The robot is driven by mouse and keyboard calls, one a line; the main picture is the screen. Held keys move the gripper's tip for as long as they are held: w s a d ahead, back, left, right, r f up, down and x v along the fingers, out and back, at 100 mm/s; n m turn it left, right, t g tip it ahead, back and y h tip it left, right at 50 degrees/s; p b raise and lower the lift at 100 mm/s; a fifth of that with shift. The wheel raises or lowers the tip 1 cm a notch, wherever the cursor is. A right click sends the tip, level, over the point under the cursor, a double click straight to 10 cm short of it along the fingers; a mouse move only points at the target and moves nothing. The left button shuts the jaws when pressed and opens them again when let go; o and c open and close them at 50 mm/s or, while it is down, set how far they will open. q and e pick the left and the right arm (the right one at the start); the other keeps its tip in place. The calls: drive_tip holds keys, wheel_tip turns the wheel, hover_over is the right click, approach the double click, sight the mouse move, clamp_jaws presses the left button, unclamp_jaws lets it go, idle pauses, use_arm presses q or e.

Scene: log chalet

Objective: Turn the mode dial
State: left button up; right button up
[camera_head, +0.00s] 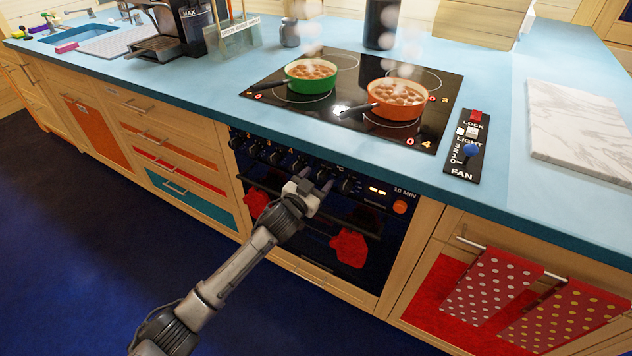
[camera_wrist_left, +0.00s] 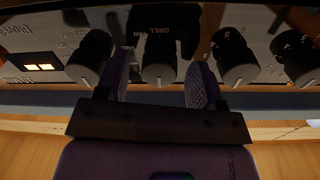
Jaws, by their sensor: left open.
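My left gripper (camera_head: 312,187) is at the oven's control panel, in front of the row of dark knobs. The gripper hides part of the panel in the head view. My right gripper is not in view.
Neighbouring knobs (camera_wrist_left: 90,55) and (camera_wrist_left: 237,72) stand close outside the fingers. The lit display (camera_head: 377,190) is right of the knobs. Below, red oven mitts (camera_head: 348,246) hang at the oven door. A green pan (camera_head: 310,83) and an orange pan (camera_head: 397,108) steam on the hob.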

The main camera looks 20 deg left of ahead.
use_arm(q)
drive_tip(key=shift+c, duration=0.4)
drive_tip(key=shift+c, duration=0.8)
drive_tip(key=c, duration=0.7)
drive_tip(key=shift+r+m+p, duration=0.1)
drive_tip(key=shift+m+p, duration=0.9)
drive_tip(key=shift+m, duration=0.2)
drive_tip(key=m+p, duration=0.2)
drive_tip(key=m, duration=0.1)
drive_tip(key=shift+m, duration=0.3)
drive_tip(key=m+p, duration=0.1)
drive_tip(key=m, duration=0.3)
drive_tip(key=shift+p, duration=0.3)
drive_tip(key=shift+m+p, duration=0.4)
drive_tip(key=shift+m, duration=1.5)
